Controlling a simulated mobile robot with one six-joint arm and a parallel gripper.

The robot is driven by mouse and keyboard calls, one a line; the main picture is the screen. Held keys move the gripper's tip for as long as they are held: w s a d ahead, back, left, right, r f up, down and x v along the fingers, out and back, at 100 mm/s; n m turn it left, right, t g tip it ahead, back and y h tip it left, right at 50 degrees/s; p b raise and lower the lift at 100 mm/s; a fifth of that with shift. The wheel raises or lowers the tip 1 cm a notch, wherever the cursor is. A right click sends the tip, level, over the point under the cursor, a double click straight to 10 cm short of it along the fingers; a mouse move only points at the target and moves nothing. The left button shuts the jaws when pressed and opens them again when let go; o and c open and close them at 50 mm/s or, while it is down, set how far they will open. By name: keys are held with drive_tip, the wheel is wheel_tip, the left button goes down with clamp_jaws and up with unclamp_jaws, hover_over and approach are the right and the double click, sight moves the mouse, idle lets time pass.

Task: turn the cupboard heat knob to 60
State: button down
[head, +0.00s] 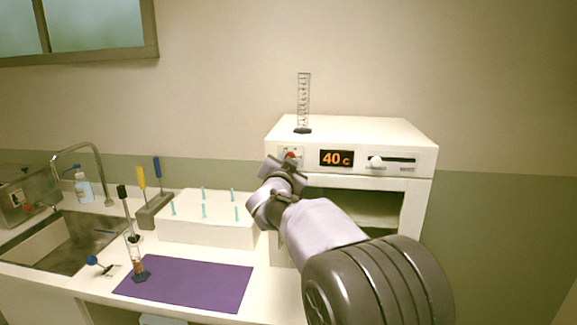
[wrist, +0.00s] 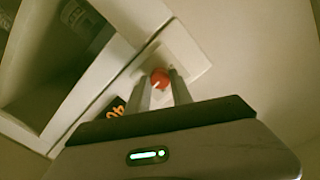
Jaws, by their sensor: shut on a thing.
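The white cupboard (head: 350,133) stands at the right end of the counter. Its orange display (head: 337,158) reads 40 C. The red heat knob (head: 291,154) is on the cupboard's upper front, left of the display. My gripper (head: 287,161) is at the knob. In the wrist view, my gripper (wrist: 164,84) has its two fingers on either side of the red knob (wrist: 159,78), shut on it. A light pointer line shows on the knob's face. The scale around the knob is too small to read.
A slider (head: 376,162) is right of the display. A glass cylinder (head: 303,105) stands on top. A white peg rack (head: 205,232), purple mat (head: 190,287) and sink (head: 70,240) are to the left.

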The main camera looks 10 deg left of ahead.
drive_tip(key=shift+f+m, duration=0.1)
drive_tip(key=shift+m, duration=0.4)
drive_tip(key=c, duration=1.1)
unclamp_jaws()
drive_tip(key=s, duration=1.7)
drive_tip(key=shift+s+a, duration=0.25)
drive_tip(key=shift+a, duration=0.05)
drive_tip(key=shift+d, duration=0.1)
